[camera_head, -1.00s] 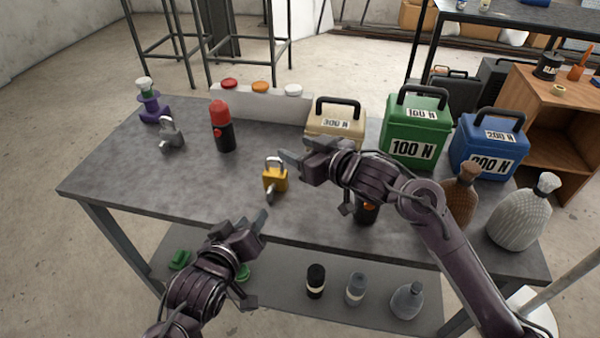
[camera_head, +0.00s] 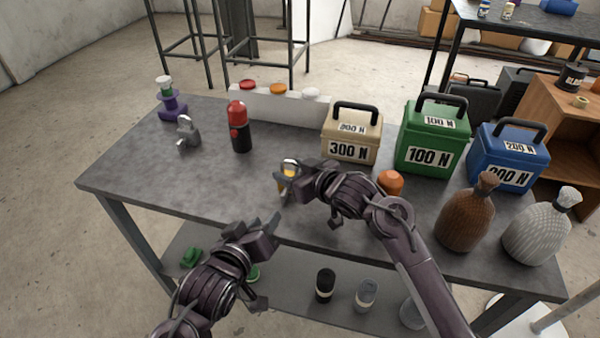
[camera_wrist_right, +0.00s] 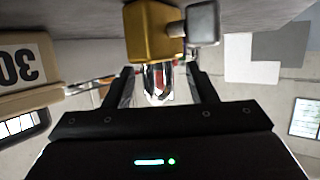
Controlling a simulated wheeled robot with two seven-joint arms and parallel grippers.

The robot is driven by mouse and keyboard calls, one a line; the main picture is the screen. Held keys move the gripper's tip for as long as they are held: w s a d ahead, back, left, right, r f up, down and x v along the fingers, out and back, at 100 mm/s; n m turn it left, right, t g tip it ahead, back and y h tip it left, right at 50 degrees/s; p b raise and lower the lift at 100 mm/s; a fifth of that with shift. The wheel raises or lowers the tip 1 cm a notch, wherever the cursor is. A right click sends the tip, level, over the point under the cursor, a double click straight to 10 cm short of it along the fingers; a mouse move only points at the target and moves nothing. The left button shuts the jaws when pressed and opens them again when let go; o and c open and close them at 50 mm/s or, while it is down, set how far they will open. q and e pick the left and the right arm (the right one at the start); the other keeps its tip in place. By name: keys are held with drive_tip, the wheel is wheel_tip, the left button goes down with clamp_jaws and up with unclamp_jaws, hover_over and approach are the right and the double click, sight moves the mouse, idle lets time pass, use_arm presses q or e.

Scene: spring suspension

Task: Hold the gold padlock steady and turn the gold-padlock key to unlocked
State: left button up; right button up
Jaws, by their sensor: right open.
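The gold padlock (camera_head: 289,172) stands on the workbench (camera_head: 225,200), mostly hidden behind my right gripper (camera_head: 283,182) in the head view. The right wrist view shows the padlock's gold body (camera_wrist_right: 152,33) just beyond my right gripper (camera_wrist_right: 164,84), which is open. Its silver shackle (camera_wrist_right: 158,82) lies between the open fingers. A grey block-shaped key (camera_wrist_right: 203,22) sticks out from the padlock. My left gripper (camera_head: 268,232) is near the bench's front edge, apart from the padlock; I cannot tell its jaw state.
A grey padlock (camera_head: 186,132) and a red-topped black cylinder (camera_head: 239,130) stand left of the gold padlock. A beige 300 N box (camera_head: 351,135), a green box (camera_head: 431,140) and a blue box (camera_head: 501,158) stand at the right. The bench's left front is clear.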

sight(270, 202)
use_arm(q)
drive_tip(key=shift+c, duration=0.4)
use_arm(e)
clamp_jaws()
use_arm(q)
drive_tip(key=shift+w, duration=0.1)
drive_tip(key=w+m+h, duration=0.1)
drive_tip(key=m, duration=0.1)
drive_tip(key=w+a+m+h, duration=0.1)
drive_tip(key=m, duration=0.2)
drive_tip(key=w+r+m+h, duration=0.1)
drive_tip(key=m, duration=0.1)
drive_tip(key=shift+w+a+r+g+h, duration=0.1)
drive_tip(key=shift+w+a+g+h, duration=0.2)
drive_tip(key=shift+a+h, duration=0.1)
drive_tip(key=a+m+g+h, duration=0.2)
drive_tip(key=a+m+g, duration=0.2)
drive_tip(key=a+m, duration=0.2)
drive_tip(key=x, duration=1.2)
drive_tip(key=shift+w+a, duration=0.15)
drive_tip(key=shift+w, duration=0.05)
drive_tip(key=shift+c, duration=0.2)
clamp_jaws()
